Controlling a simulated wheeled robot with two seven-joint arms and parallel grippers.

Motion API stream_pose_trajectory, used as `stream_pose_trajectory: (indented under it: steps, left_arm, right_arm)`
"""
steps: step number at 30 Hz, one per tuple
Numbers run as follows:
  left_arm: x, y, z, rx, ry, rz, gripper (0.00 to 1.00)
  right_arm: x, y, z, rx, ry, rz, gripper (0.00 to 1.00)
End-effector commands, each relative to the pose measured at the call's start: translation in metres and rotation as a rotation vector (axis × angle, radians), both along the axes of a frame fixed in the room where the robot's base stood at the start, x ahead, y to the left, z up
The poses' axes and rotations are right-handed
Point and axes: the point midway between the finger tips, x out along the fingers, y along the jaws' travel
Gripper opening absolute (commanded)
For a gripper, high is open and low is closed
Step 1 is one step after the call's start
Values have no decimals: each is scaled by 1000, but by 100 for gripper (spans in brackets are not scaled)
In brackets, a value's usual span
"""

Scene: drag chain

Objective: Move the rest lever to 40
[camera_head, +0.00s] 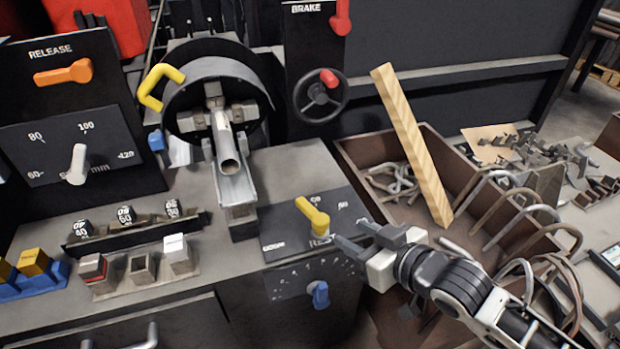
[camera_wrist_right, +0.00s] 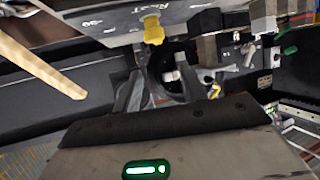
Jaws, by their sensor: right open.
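The rest lever (camera_head: 313,217) is yellow and sits on a dark plate (camera_head: 280,224) marked REST at the front edge of the machine top. It points up and to the left, between a word mark at the left and small number marks at the top and right, too small to read surely. My right gripper (camera_head: 351,232) is open and empty, just right of the lever and apart from it. In the right wrist view the yellow lever (camera_wrist_right: 153,30) shows beyond the open fingers (camera_wrist_right: 158,92). My left gripper is not in view.
A blue knob (camera_head: 320,294) is on the front panel below the lever. A brown bin (camera_head: 357,160) with bent rods and a wooden stick (camera_head: 412,145) stands at the right. A metal tube in a chute (camera_head: 231,165) lies behind the lever.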

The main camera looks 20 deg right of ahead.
Motion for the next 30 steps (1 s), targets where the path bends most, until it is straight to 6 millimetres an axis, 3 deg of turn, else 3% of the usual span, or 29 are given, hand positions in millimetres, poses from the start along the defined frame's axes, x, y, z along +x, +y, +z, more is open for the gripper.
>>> stream_pose_trajectory:
  steps: [1, 5, 21, 30]
  left_arm:
    - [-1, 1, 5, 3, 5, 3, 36]
    - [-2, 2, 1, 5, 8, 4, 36]
    - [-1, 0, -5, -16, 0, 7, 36]
    - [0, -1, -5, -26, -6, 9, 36]
  right_arm:
    - [3, -3, 7, -6, -1, -3, 42]
    - [12, -3, 3, -6, -3, -7, 42]
    - [106, 32, -40, -5, -3, -6, 42]
    - [138, 44, -54, -5, -2, -5, 42]
